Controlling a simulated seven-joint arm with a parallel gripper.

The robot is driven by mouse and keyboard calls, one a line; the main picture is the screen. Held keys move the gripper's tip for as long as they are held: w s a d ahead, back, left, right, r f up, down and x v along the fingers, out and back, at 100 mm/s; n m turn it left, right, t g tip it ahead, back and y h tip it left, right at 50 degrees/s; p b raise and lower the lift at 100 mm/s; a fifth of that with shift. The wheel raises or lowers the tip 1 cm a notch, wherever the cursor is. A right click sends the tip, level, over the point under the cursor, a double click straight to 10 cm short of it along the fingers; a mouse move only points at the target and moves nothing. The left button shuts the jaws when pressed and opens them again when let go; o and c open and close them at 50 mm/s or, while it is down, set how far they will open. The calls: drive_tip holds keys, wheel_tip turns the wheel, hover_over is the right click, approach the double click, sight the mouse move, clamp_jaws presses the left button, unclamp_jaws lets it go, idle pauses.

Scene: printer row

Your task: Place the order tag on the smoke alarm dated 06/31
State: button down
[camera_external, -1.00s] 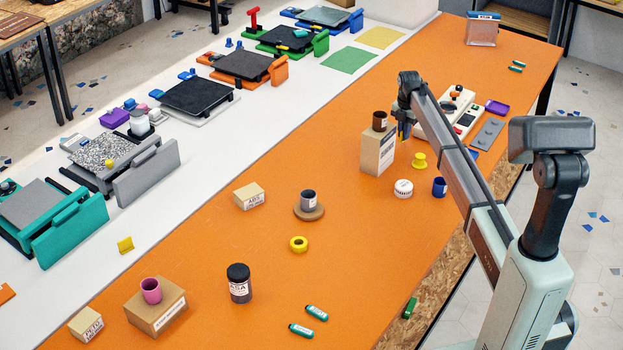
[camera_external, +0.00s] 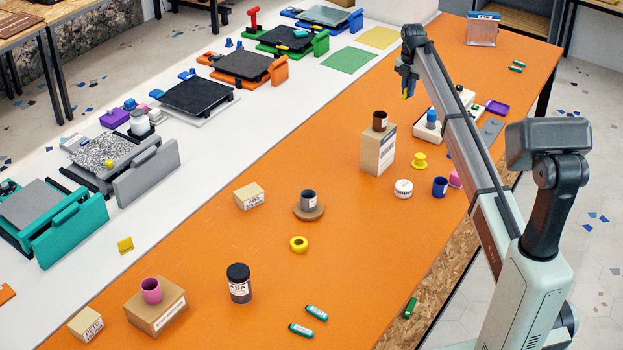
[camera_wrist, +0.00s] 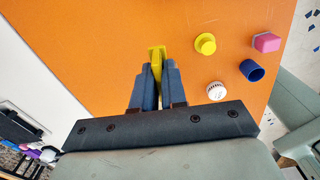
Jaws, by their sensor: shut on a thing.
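My gripper (camera_external: 406,93) is shut on a small yellow piece (camera_wrist: 157,58), which looks like the order tag. It is held upright between the blue fingertips, above the orange table in the external view. A white round thing with dark print on its side (camera_external: 403,188), perhaps a smoke alarm, lies on the table right of the tall cardboard box. It also shows in the wrist view (camera_wrist: 216,91), right of my fingers and apart from them. Its print is too small to read as a date.
A tall cardboard box (camera_external: 378,152) with a dark cup on top stands in front of my gripper. A yellow spool (camera_external: 419,160), a blue cup (camera_external: 440,187) and a pink block (camera_external: 455,178) are near the white thing. A white tray (camera_external: 427,134) stands behind them.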

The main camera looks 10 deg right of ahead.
drive_tip(key=n, duration=0.1)
hover_over(404, 184)
drive_tip(key=shift+f, duration=7.7)
drive_tip(key=shift+f, duration=0.1)
drive_tip(key=c, duration=1.2)
unclamp_jaws()
wheel_tip(404, 184, up, 12)
drive_tip(key=shift+r, duration=0.15)
drive_tip(key=shift+d, duration=0.15)
